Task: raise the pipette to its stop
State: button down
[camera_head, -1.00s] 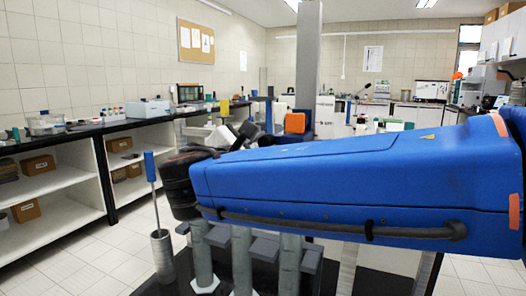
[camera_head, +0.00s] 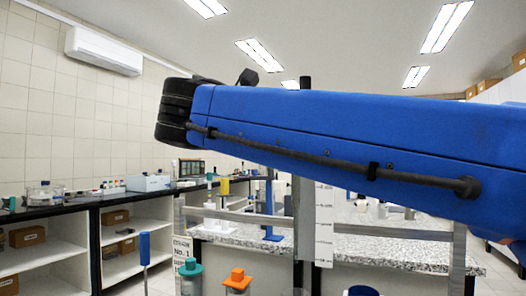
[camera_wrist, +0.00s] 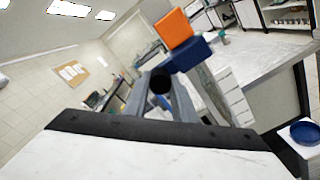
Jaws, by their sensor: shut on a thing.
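In the wrist view, my gripper (camera_wrist: 163,98) has its two grey fingers shut on a dark piece with a round end (camera_wrist: 160,80). This seems to be the pipette, but most of it is hidden. An orange block (camera_wrist: 173,29) on a blue block (camera_wrist: 187,53) stands just beyond the fingers; I cannot tell whether this is the stop. In the head view, my blue arm hides the gripper and whatever it holds. A white graduated strip (camera_head: 323,225) shows below the arm.
A teal-capped vessel (camera_head: 190,280) and an orange-capped vessel (camera_head: 238,279) stand low in front. A blue-handled rod (camera_head: 144,249) stands at their left, near a label card (camera_head: 183,248). A granite-topped bench (camera_head: 390,245) lies behind.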

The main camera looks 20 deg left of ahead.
jog(key=shift+r, duration=0.35)
jog(key=c, duration=1.7)
grip_release()
jog(key=shift+d, duration=0.1)
jog(key=shift+c, duration=0.2)
jog(key=shift+f, duration=0.1)
jog(key=s+a, duration=0.1)
jog(key=s, duration=1.6)
jog(key=shift+s+a, duration=0.2)
jog(key=shift+a, duration=0.1)
jog(key=shift+w+d, duration=0.1)
